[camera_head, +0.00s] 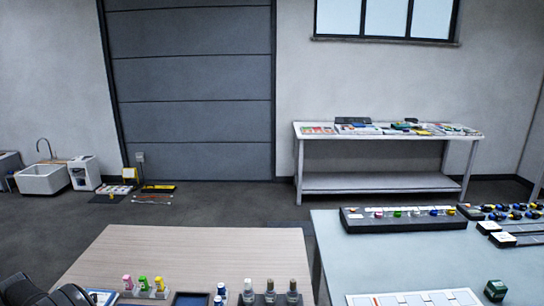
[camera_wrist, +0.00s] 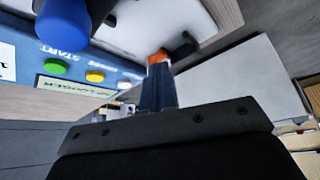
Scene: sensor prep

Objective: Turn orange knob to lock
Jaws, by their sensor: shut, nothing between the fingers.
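My gripper (camera_wrist: 158,78) shows in the wrist view as narrow dark blue fingers, closed together, rising from a black bracket. A small orange piece (camera_wrist: 158,57) shows right at the fingertips, in front of a white panel surface. I cannot tell whether it is the orange knob or part of the fingertips, nor whether they touch. A dark block (camera_wrist: 181,51) is just right of it. A blue panel (camera_wrist: 105,62) marked START is at upper left, with a green button (camera_wrist: 57,66) and a yellow button (camera_wrist: 95,76). No orange knob can be made out in the head view.
A large blue rounded part (camera_wrist: 63,22) is close at upper left in the wrist view. In the head view, a wooden table (camera_head: 200,250) bears small coloured-top items (camera_head: 145,286) and bottles (camera_head: 270,292). A pale table (camera_head: 400,262) stands right, with a black rack (camera_head: 400,224).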

